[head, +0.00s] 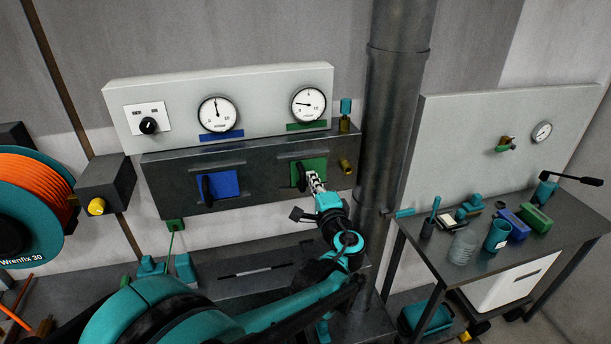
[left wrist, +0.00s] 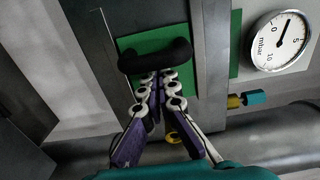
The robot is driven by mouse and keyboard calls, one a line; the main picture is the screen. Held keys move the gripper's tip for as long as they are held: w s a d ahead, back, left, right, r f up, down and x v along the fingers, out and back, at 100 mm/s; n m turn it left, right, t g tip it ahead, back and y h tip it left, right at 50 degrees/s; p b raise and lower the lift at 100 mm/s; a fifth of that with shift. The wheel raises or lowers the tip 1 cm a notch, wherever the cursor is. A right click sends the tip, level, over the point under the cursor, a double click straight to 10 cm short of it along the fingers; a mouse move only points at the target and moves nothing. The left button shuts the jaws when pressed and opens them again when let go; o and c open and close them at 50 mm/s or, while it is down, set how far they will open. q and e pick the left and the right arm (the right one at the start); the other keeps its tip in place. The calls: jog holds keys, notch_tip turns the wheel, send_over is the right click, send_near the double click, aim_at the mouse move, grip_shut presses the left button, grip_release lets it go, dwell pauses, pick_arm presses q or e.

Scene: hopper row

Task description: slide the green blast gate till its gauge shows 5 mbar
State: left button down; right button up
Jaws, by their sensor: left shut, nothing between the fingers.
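The green blast gate (head: 317,166) is a green plate in the dark panel, with a black handle (head: 300,177) on its left side. My left gripper (head: 314,182) is at this handle. In the left wrist view my shut fingers (left wrist: 157,82) end at the black bar handle (left wrist: 155,55), over the green plate (left wrist: 145,38); nothing is between them. I cannot tell whether they touch the handle. The gauge (head: 308,104) above a green label is marked in mbar in the left wrist view (left wrist: 280,40); its needle points near the 0 end, below 5. My right gripper is not in view.
A blue gate (head: 218,184) with its own gauge (head: 217,114) is to the left. A thick vertical pipe (head: 393,130) stands close to the right of the panel. A bench (head: 480,260) with tools is further right, and an orange hose reel (head: 30,205) is at the far left.

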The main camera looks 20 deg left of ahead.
pick_arm(q)
jog(key=shift+s+a, duration=0.45)
jog(key=shift+a, duration=0.2)
jog(key=shift+s+a, duration=0.4)
jog(key=shift+a, duration=0.2)
dwell(1.8)
jog(key=shift+d, duration=0.7)
jog(key=p, duration=0.1)
send_near(303, 184)
jog(key=w, duration=0.3)
jog(key=shift+w+a, duration=0.2)
jog(key=shift+a, duration=0.1)
jog(key=shift+f, duration=0.1)
